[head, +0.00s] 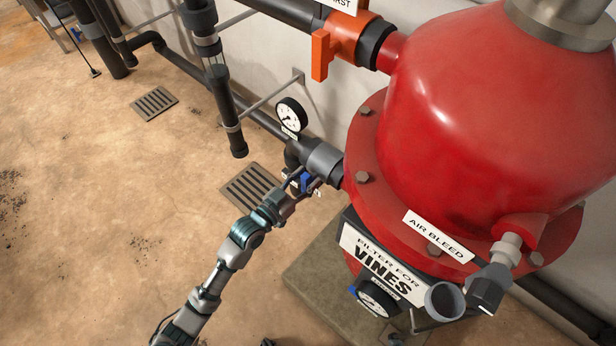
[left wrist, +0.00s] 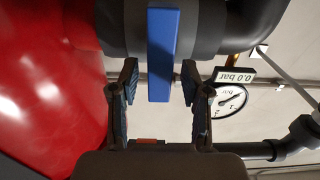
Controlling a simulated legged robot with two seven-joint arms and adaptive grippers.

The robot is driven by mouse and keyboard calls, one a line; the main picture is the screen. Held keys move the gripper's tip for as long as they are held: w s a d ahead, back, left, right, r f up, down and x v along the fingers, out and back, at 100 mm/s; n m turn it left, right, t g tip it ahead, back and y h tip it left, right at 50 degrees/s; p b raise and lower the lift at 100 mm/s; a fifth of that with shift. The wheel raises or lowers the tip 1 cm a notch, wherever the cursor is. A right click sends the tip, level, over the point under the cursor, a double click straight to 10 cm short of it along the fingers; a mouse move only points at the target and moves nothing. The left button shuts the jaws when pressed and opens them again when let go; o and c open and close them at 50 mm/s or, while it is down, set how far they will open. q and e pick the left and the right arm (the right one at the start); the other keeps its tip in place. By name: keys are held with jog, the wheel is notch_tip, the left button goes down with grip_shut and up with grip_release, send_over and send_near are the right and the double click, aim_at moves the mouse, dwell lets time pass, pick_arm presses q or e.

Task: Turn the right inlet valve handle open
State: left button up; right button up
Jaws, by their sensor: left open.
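A blue valve handle (left wrist: 162,60) sits on a dark pipe fitting beside the red filter tank. In the left wrist view it is a flat bar whose free end lies between my open fingers, with a gap on each side. In the head view the handle (head: 305,182) is small and partly hidden by my left gripper (head: 303,188), which is at the fitting. The left gripper also shows in the wrist view (left wrist: 160,88), with nothing clamped. An orange handle (head: 320,55) hangs from the upper pipe valve. No readable label names either handle as the right inlet. My right gripper is out of view.
The red tank (head: 480,110) stands right of the gripper. A pressure gauge (head: 291,114) rises from the pipe close by; it reads 0.0 bar in the wrist view (left wrist: 230,100). A dark vertical pipe (head: 222,95) stands left. Floor at left is open, with drain grates (head: 154,103).

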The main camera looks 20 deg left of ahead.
pick_arm(q)
jog(key=shift+w, duration=0.1)
grip_shut()
